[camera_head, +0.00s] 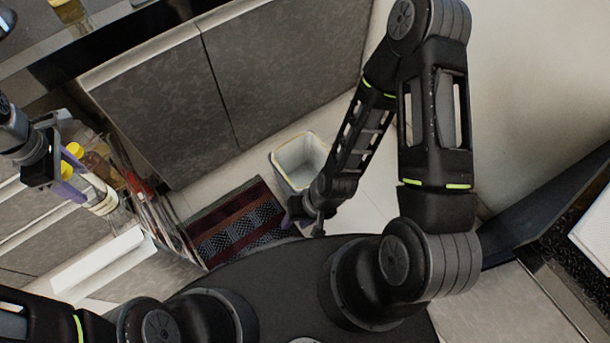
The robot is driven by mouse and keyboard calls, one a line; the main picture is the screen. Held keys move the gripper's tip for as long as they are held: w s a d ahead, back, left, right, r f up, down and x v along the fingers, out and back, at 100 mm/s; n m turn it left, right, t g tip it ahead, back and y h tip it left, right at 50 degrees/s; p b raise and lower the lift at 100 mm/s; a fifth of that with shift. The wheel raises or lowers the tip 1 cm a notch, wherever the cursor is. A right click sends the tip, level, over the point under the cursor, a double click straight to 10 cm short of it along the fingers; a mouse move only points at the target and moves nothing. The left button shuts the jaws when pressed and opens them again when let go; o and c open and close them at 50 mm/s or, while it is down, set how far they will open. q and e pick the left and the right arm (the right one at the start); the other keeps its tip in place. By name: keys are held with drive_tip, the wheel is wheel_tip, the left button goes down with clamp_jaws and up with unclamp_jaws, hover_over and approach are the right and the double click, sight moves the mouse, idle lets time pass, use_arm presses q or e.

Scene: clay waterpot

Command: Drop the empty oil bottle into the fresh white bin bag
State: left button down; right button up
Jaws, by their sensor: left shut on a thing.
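Two yellow-capped bottles show side by side at the left in the head view. One has a pale body (101,197), the other an amber body (101,168); I cannot tell for sure which is the empty oil bottle. My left gripper (68,170) is shut at the yellow caps, on one of these bottles. The bin with the white bag (299,158) stands on the floor near the centre, its mouth open upward. My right gripper (304,215) is just in front of the bin, pointing down; its jaw opening is hidden by the wrist.
A striped red and dark mat (238,222) lies left of the bin. Grey cabinet doors (215,90) stand behind it. A dark counter (560,270) is at the right. Pale floor (372,200) is clear right of the bin.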

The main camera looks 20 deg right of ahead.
idle(0.3)
use_arm(q)
drive_tip(key=w+d+r+m, duration=1)
drive_tip(key=w+d+m, duration=0.3)
drive_tip(key=m, duration=0.5)
drive_tip(key=shift+w+d+r+m, duration=0.2)
drive_tip(key=shift+d+r+m, duration=0.15)
drive_tip(key=shift+d, duration=0.65)
